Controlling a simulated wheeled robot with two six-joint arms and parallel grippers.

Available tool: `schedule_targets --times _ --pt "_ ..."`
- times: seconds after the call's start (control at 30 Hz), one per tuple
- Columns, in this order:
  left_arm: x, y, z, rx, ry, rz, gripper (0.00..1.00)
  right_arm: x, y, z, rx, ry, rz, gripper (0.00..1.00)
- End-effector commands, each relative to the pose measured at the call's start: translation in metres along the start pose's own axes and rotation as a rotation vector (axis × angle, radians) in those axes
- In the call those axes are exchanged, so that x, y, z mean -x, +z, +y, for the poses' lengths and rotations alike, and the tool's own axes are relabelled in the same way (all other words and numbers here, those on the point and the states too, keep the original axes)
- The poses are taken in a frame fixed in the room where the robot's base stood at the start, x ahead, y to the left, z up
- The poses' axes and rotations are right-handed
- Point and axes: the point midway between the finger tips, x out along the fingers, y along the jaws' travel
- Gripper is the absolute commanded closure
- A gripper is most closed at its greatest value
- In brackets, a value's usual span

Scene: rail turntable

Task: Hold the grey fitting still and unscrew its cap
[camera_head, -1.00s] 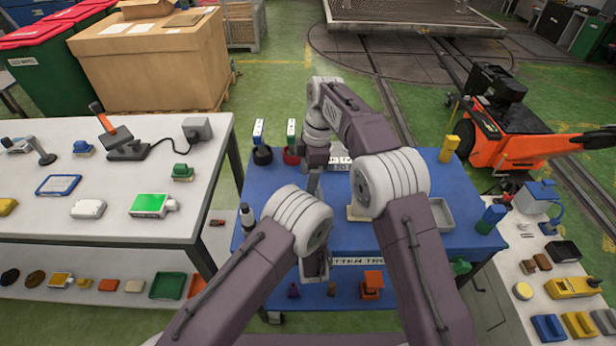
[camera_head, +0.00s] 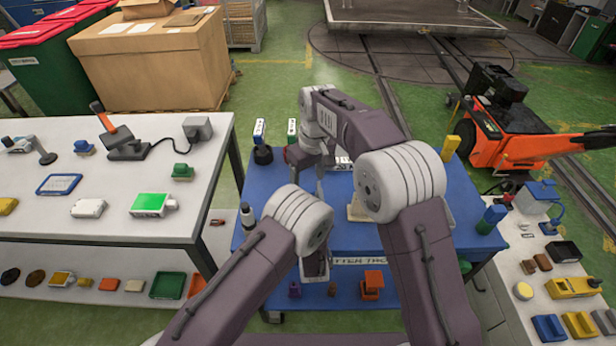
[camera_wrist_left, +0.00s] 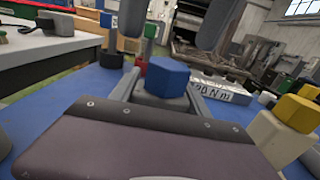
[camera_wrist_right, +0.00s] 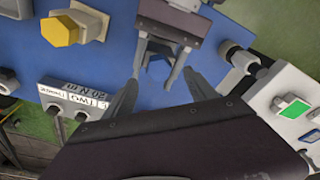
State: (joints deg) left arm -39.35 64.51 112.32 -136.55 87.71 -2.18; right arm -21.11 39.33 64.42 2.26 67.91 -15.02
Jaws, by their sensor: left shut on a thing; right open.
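The grey fitting (camera_wrist_left: 160,102) stands on the blue table with a blue hexagonal cap (camera_wrist_left: 167,77) on top. My left gripper (camera_wrist_left: 163,92) is shut on the fitting's grey body, one finger on each side. In the right wrist view the blue cap (camera_wrist_right: 157,69) shows between the left gripper's fingers. My right gripper (camera_wrist_right: 158,82) is open and empty, its fingers apart around the cap's line of sight. In the left wrist view its two fingers hang above the cap, clear of it. In the head view my arms hide the fitting.
A cream fitting with a yellow hexagonal cap (camera_wrist_left: 298,112) stands to the right in the left wrist view. Posts with white tags (camera_head: 259,140) stand at the blue table's (camera_head: 265,187) back left.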

Motion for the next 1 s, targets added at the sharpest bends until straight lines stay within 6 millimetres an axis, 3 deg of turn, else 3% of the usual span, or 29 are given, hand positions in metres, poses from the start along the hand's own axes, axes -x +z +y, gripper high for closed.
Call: schedule_targets --times 0.17,0.4,0.5,0.77,1.0 --pt "0.000 -0.001 0.000 -0.001 0.000 0.002 1.00 0.000 0.000 0.000 -0.051 0.008 0.000 0.35" --pt "0.000 -0.001 0.000 -0.001 0.000 0.002 1.00 0.000 -0.001 -0.001 -0.447 0.069 0.000 0.35" --pt "0.000 -0.001 0.000 -0.001 0.000 0.002 1.00 0.000 -0.001 -0.002 -0.531 0.080 0.000 0.35" --pt "0.000 -0.001 0.000 -0.001 0.000 0.002 1.00 -0.001 0.000 -0.001 -0.543 0.082 -0.001 0.35" --pt "0.000 -0.001 0.000 -0.001 0.000 0.002 1.00 -0.016 0.003 -0.001 -0.542 0.082 -0.003 0.35"
